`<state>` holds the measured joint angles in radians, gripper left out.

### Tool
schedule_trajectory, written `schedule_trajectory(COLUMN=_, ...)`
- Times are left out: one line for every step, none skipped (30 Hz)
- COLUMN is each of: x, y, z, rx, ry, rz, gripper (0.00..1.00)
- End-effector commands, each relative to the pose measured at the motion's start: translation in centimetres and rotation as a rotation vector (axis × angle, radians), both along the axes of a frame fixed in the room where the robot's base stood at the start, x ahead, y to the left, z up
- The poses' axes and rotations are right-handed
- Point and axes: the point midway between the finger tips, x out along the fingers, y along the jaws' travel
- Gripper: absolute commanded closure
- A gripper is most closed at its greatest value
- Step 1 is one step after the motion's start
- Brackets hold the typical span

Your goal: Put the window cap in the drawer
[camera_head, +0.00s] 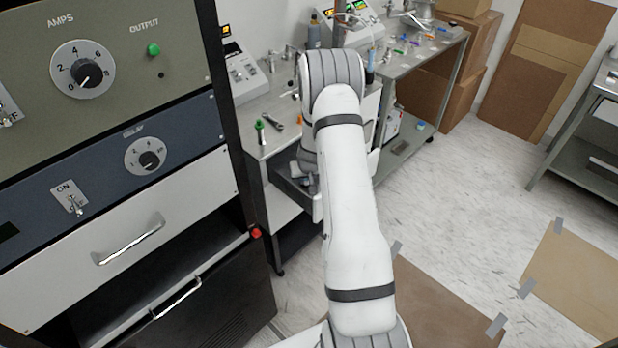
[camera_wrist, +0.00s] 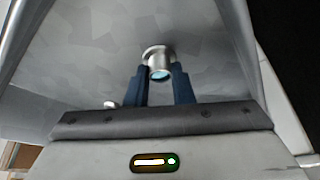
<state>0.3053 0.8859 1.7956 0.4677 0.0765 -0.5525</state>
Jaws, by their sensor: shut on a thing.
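The window cap (camera_wrist: 157,55) is a small silver flanged cylinder with a bluish glass face. In the wrist view it sits between the blue fingertips of my gripper (camera_wrist: 159,72), which is shut on it. Around and beyond it is the bare grey metal of the drawer (camera_wrist: 95,50), with side walls at left and right. In the head view the drawer (camera_head: 292,192) is pulled out under the bench, and my gripper is down at it, mostly behind my arm. The cap is hidden there. I cannot tell whether the cap touches the drawer floor.
A small pale object (camera_wrist: 110,104) shows left of my fingers. The bench (camera_head: 262,145) above the drawer carries a green-topped item (camera_head: 259,130), a wrench-like tool (camera_head: 272,121) and instruments. A tall equipment rack (camera_head: 120,200) stands close on the left. Floor at right is largely open.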

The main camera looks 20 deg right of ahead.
Motion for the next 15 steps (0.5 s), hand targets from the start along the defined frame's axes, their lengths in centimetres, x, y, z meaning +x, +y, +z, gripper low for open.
schedule_trajectory(x=-0.01, y=-0.01, z=-0.04, rx=0.000, ry=0.000, rz=0.000, gripper=1.00)
schedule_trajectory(x=-0.01, y=-0.01, z=-0.13, rx=0.000, ry=0.000, rz=0.000, gripper=1.00)
schedule_trajectory(x=-0.01, y=-0.02, z=-0.30, rx=0.000, ry=0.000, rz=0.000, gripper=1.00)
schedule_trajectory(x=-0.01, y=-0.02, z=-0.39, rx=0.000, ry=0.000, rz=0.000, gripper=1.00)
schedule_trajectory(x=-0.02, y=-0.02, z=-0.36, rx=0.000, ry=0.000, rz=0.000, gripper=0.78)
schedule_trajectory(x=-0.02, y=-0.03, z=-0.25, rx=0.000, ry=0.000, rz=0.000, gripper=0.75)
schedule_trajectory(x=-0.03, y=-0.03, z=-0.24, rx=0.000, ry=0.000, rz=0.000, gripper=0.72)
schedule_trajectory(x=-0.03, y=-0.03, z=-0.24, rx=0.000, ry=0.000, rz=-0.001, gripper=0.70)
schedule_trajectory(x=-0.03, y=-0.03, z=-0.24, rx=0.000, ry=0.000, rz=-0.001, gripper=0.66)
schedule_trajectory(x=-0.03, y=-0.03, z=-0.24, rx=0.000, ry=0.000, rz=-0.001, gripper=0.64)
schedule_trajectory(x=-0.03, y=-0.03, z=-0.24, rx=0.000, ry=0.000, rz=-0.001, gripper=0.62)
schedule_trajectory(x=-0.03, y=-0.03, z=-0.23, rx=0.000, ry=0.000, rz=-0.001, gripper=0.58)
schedule_trajectory(x=-0.03, y=-0.03, z=-0.23, rx=0.000, ry=0.000, rz=-0.001, gripper=0.57)
schedule_trajectory(x=-0.03, y=-0.03, z=-0.23, rx=0.000, ry=0.000, rz=-0.001, gripper=0.57)
schedule_trajectory(x=-0.03, y=-0.04, z=-0.23, rx=0.000, ry=0.000, rz=-0.001, gripper=0.57)
